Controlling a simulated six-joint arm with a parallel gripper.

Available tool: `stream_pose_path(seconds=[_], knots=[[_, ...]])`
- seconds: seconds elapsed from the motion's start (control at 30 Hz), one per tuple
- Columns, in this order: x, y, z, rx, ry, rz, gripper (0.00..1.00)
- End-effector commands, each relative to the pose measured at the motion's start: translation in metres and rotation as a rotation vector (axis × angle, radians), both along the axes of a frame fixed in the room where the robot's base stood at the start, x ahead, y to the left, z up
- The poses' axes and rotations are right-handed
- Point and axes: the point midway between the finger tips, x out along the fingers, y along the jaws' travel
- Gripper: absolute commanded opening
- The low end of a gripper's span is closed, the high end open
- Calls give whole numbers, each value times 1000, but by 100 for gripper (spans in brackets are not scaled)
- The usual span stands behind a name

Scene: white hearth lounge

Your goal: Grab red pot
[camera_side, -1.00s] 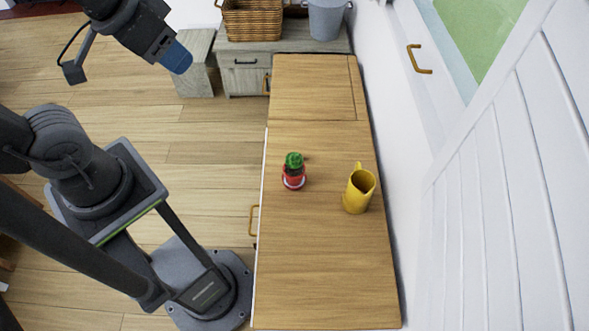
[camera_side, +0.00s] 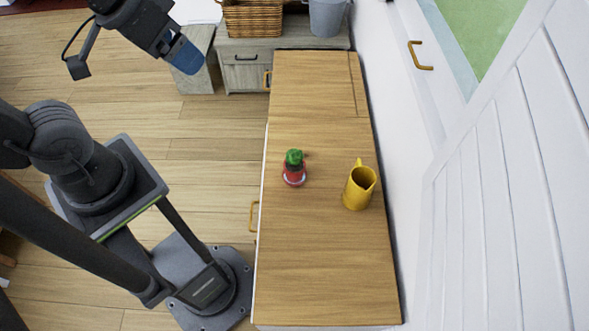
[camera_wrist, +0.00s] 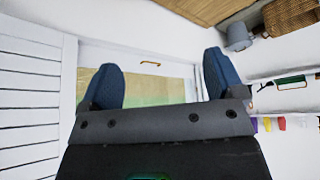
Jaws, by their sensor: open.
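The red pot (camera_side: 294,176) stands upright on the wooden counter (camera_side: 320,265), near its left edge, with a green plant (camera_side: 294,157) in it. My gripper (camera_side: 188,56) is at the upper left in the side view, raised and well apart from the pot. In the wrist view my gripper (camera_wrist: 160,88) shows two blue fingers spread apart with nothing between them. The pot is not visible in the wrist view.
A yellow pitcher (camera_side: 360,187) stands on the counter to the right of the pot. A wicker basket (camera_side: 252,17) and a grey bucket (camera_side: 326,16) sit on a cabinet at the back. A white wall borders the counter's right. The counter's front is clear.

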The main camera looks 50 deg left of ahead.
Motion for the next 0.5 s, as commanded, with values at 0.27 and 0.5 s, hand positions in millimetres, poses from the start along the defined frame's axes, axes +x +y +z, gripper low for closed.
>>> stream_pose_path(seconds=[0.27,0.5], knots=[[72,-30,-21,-183,16,101,88],[147,-56,-72,-345,30,293,88]])
